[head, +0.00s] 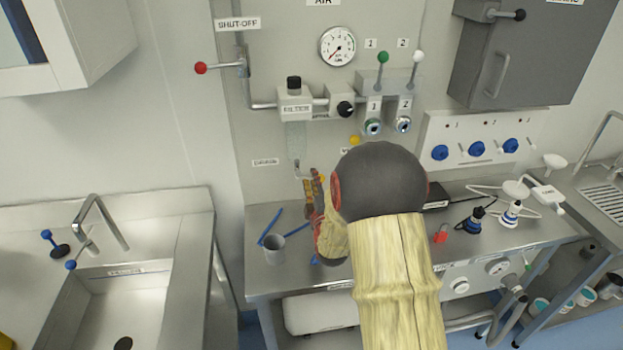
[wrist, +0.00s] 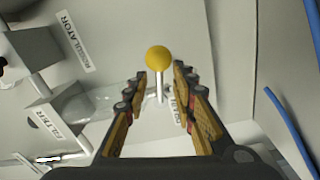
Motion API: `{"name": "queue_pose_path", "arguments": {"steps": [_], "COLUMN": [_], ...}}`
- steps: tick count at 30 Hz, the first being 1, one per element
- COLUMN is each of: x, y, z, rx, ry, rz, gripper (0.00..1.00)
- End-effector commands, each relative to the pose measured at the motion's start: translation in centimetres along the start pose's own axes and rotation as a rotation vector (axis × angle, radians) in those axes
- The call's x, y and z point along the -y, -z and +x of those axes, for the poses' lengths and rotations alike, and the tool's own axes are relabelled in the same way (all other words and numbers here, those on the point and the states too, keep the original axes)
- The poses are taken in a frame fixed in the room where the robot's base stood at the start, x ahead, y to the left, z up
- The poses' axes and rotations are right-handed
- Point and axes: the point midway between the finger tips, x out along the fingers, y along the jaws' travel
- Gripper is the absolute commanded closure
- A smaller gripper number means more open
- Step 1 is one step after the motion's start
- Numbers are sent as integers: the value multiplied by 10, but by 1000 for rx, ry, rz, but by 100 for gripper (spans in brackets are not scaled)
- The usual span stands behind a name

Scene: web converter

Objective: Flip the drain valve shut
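A DRAIN label (head: 265,162) is on the wall panel. Beside it, below the filter's clear bowl (head: 297,138), is a small metal drain valve (head: 298,168). A small metal fitting also shows at the lower left of the wrist view (wrist: 62,158). My gripper (head: 314,180) is in front of the panel, just right of and below this valve. In the wrist view my gripper (wrist: 160,97) is open and empty, its fingers apart. A yellow ball knob (wrist: 158,59) on a pale stem shows between and beyond the fingertips. Its label is partly hidden.
The filter (head: 295,105) and regulator (head: 341,103) sit above. A red-knobbed shut-off lever (head: 201,68) is at upper left. A grey cup (head: 274,250) and blue tubing (head: 270,226) lie on the bench below. A sink (head: 125,310) is at left.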

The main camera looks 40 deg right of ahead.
Motion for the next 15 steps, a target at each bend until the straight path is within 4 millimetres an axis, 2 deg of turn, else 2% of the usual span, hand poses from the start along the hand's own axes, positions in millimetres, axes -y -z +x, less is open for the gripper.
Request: {"name": "queue_pose_path", "arguments": {"steps": [6, 15], "x": [0, 0], "y": [0, 0], "z": [19, 21], "rx": [0, 0], "ry": [1, 0], "rz": [1, 1], "gripper": [74, 74]}}
